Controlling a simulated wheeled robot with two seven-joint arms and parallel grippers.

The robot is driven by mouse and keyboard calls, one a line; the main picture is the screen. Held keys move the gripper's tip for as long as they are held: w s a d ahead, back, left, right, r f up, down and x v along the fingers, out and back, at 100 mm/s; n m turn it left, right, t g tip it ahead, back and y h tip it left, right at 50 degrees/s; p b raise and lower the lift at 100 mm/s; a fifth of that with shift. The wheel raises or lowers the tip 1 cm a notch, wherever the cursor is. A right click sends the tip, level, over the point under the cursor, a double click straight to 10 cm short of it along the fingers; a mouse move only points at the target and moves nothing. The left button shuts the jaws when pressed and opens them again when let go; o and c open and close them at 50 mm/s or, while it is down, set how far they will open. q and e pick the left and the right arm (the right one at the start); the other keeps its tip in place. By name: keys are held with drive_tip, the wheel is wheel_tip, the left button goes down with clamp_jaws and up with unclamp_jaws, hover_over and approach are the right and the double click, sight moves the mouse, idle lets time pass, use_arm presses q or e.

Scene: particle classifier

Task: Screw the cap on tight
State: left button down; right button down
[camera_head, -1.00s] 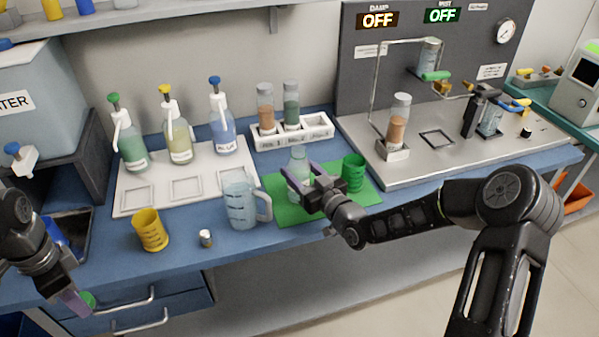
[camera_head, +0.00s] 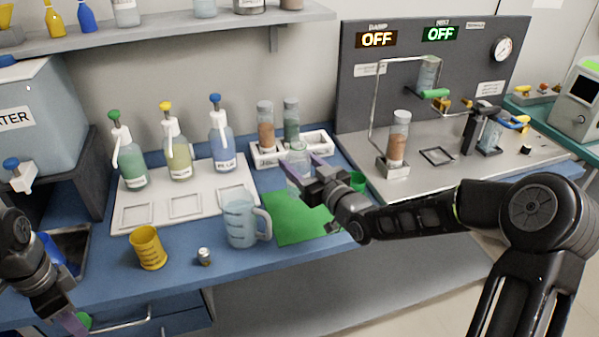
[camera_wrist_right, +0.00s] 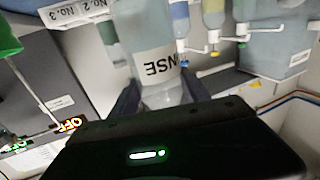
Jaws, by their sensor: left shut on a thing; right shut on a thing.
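My right gripper (camera_head: 318,172) is shut around a clear, open-looking jar (camera_head: 298,160), which is upright or nearly so and seems raised above the green mat (camera_head: 298,225). The jar also shows in the right wrist view (camera_wrist_right: 160,95), between the dark fingers; I cannot tell whether the lettering there is on it or behind it. My left gripper (camera_head: 78,322), at the lower left, is shut on a small green thing (camera_head: 84,320), apparently the cap. The fingers and picture edge partly hide it. Cap and jar are far apart.
A green beaker (camera_head: 358,182) is partly hidden behind my right gripper. Pump bottles (camera_head: 178,150) and a vial rack (camera_head: 318,140) stand behind.

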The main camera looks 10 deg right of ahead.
use_arm(q)
drive_tip(key=shift+f, duration=0.1)
use_arm(e)
drive_tip(key=shift+r, duration=0.85)
drive_tip(key=c, duration=1.1)
unclamp_jaws()
clamp_jaws()
